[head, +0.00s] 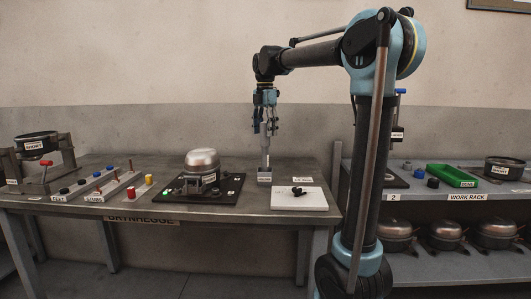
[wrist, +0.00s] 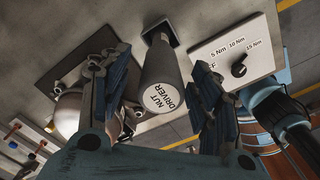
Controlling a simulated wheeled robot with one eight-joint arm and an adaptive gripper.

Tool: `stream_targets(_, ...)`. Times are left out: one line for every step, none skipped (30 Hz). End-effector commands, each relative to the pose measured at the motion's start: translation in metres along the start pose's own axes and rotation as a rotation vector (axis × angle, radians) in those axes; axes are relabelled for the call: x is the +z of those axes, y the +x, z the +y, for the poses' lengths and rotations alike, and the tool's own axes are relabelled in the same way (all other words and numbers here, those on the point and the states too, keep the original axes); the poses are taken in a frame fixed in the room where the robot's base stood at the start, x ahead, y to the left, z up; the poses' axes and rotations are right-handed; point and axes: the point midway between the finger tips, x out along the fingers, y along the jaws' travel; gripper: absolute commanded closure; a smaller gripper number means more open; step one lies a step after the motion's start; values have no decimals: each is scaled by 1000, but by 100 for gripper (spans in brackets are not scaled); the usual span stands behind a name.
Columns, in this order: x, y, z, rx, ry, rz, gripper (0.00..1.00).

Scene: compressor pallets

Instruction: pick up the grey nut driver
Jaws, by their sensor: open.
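The grey nut driver (wrist: 158,75) stands upright, its labelled end facing the camera in the wrist view and its lower end in a small dark holder. In the head view the nut driver (head: 265,152) is a grey upright shaft in a small grey block (head: 264,176) on the workbench. My gripper (wrist: 160,105) is open, with one finger on each side of the nut driver's labelled end. In the head view my gripper (head: 265,128) points down at the top of the nut driver. I cannot tell whether the fingers touch it.
Left of the nut driver, a dome-topped compressor (head: 202,161) sits on a black plate (head: 172,194). To the right lies a white panel (head: 284,203) with a black knob, marked with Nm values. Strips with coloured pegs (head: 110,189) lie further left. A work rack (head: 480,190) stands at right.

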Motion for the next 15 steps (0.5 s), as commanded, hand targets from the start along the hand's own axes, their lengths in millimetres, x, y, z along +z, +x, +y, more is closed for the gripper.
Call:
stream_targets(1,7,-1,0,1,0,43)
stream_targets(1,11,0,0,0,0,43)
stream_targets(1,16,0,0,0,0,43)
stream_targets(1,18,0,0,0,0,43)
stream_targets(1,21,0,0,0,0,43)
stream_targets(1,23,0,0,0,0,43)
stream_targets(1,25,0,0,0,0,43)
stream_targets(1,26,0,0,0,0,43)
stream_targets(1,26,0,0,0,0,43)
stream_targets(1,26,0,0,0,0,43)
stream_targets(1,26,0,0,0,0,43)
stream_targets(1,26,0,0,0,0,43)
stream_targets(1,26,0,0,0,0,43)
stream_targets(1,26,-1,0,1,0,43)
stream_targets(1,26,-1,0,1,0,47)
